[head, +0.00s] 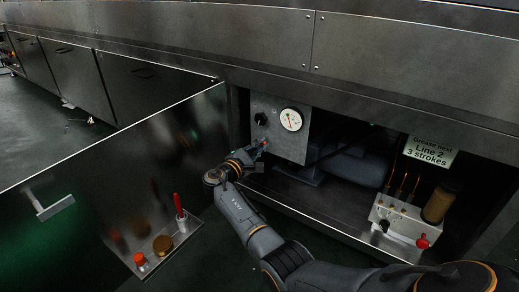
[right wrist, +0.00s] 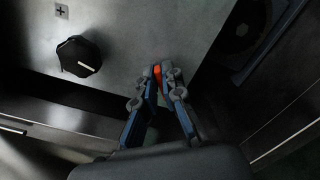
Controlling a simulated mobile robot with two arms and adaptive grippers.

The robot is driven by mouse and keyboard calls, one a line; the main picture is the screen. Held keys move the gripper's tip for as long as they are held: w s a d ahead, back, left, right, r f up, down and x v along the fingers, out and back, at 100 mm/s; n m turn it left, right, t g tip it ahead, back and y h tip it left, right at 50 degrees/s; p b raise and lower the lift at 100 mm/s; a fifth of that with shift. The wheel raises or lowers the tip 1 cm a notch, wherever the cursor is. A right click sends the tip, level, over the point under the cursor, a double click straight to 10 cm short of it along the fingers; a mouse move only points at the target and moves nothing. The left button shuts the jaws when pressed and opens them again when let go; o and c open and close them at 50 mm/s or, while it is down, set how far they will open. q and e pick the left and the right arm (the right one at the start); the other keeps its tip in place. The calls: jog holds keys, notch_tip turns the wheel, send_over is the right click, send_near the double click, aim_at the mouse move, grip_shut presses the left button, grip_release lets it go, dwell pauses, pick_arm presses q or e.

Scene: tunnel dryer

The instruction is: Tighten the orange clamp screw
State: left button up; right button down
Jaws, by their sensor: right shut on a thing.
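The orange clamp screw (right wrist: 157,71) shows as a small orange-red piece between the fingertips of my right gripper in the right wrist view. My right gripper (right wrist: 163,76) is shut on it, and the fingers hide most of the screw. In the head view my right gripper (head: 262,146) reaches to the lower part of a grey metal panel (head: 288,143) inside the open bay. A black knob (head: 260,119) and a white round gauge (head: 291,119) sit on this panel above the gripper. The knob also shows at the left in the right wrist view (right wrist: 79,56). My left gripper is not in view.
An open door panel (head: 120,165) lies at the left, with a small shelf holding a red-handled tool (head: 179,205), a brass round piece (head: 162,244) and an orange-capped item (head: 140,260). A lubricator block (head: 405,218) with a red knob (head: 422,241) stands at the right below a sign (head: 431,151).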

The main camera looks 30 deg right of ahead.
jog(key=m+b, duration=0.1)
jog(key=m, duration=0.1)
jog(key=m+b, duration=0.1)
jog(key=m, duration=0.2)
jog(key=f+m+b, duration=0.1)
jog(key=m+b, duration=0.1)
jog(key=shift+s, duration=0.1)
jog(key=shift+m, duration=0.3)
dwell(0.3)
jog(key=c, duration=1.5)
grip_release()
jog(key=shift+r, duration=0.1)
jog(key=shift+o, duration=0.2)
jog(key=v, duration=1.2)
